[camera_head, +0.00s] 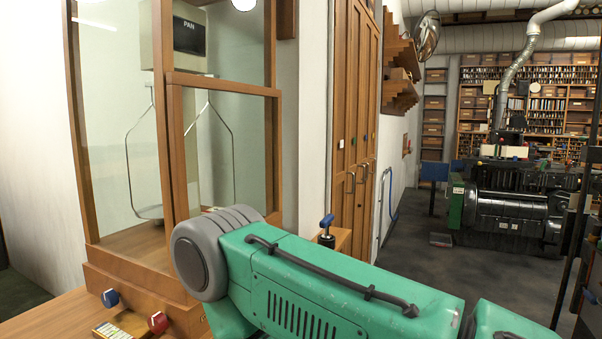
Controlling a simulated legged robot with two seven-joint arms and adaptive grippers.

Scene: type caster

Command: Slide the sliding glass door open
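The wood-framed glass case (76,130) stands at the left on a wooden top. Its front has a framed glass door (222,84), whose top rail sits partway up the opening, with open space or clear glass above; I cannot tell which. Inside, a wire-hung pan balance (127,150) shows through the glass, under a box marked "PAN". My green arm comes in from the lower right and crosses in front of the case's lower right, hiding the door's lower right corner. Neither gripper shows, so contact with the door cannot be seen.
A blue knob (110,298) and a red knob (158,323) sit at the case's base, beside a small tray (122,327). A blue-handled tool (327,227) stands behind my arm. Tall wooden cabinets (352,130) line the wall. A black machine (512,205) stands farther right, with open floor before it.

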